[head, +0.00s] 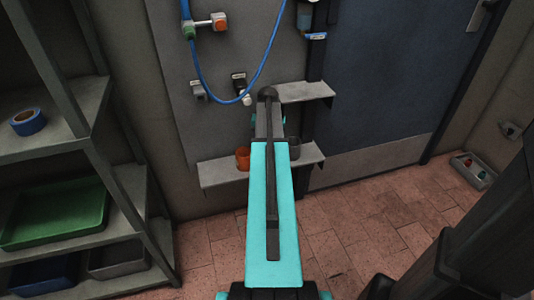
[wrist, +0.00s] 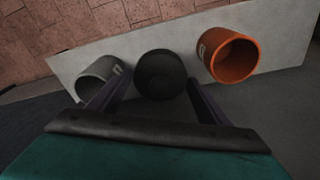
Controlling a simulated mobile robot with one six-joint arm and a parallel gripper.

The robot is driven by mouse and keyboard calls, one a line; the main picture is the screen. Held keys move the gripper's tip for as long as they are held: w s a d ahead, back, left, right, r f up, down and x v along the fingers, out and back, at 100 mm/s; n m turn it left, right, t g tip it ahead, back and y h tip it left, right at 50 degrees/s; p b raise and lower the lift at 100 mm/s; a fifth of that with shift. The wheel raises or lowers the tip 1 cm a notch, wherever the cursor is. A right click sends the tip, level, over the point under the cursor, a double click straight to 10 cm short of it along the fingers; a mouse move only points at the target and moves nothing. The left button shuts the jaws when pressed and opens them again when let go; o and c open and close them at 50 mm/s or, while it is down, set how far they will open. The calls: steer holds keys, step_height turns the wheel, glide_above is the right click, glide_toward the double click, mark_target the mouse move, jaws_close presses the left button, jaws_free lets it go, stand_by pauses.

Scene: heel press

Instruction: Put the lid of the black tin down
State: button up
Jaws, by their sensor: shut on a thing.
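In the wrist view a dark round shape, the black tin with its lid (wrist: 160,75), shows between the two fingers of my gripper (wrist: 154,84). My gripper is shut on the lid, over the pale shelf. It is too dark to tell where the lid ends and the tin begins, or whether they touch. In the head view my arm hides the gripper, the lid and the black tin.
An open orange tin (wrist: 232,58) stands close on the right in the wrist view, an open grey tin (wrist: 98,78) close on the left. They share the lower wall shelf (head: 222,175). Another shelf (head: 305,91) and a blue hose (head: 205,85) are above.

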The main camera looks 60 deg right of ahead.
steer(key=shift+w+d+f+b, duration=0.15)
steer(key=shift+f+b, duration=0.45)
steer(key=shift+f, duration=1.85)
steer(key=shift+f, duration=0.1)
steer(key=o, duration=0.8)
steer(key=shift+s+a+r+p, duration=0.15)
steer(key=shift+r+p, duration=0.1)
steer(key=shift+r, duration=1.05)
steer(key=shift+a+r+p, duration=0.1)
steer(key=shift+r+p, duration=0.1)
steer(key=shift+r, duration=1.05)
steer(key=shift+s+a+r+p, duration=0.15)
steer(key=shift+r+p, duration=0.1)
steer(key=shift+r, duration=1.05)
steer(key=shift+w, duration=0.1)
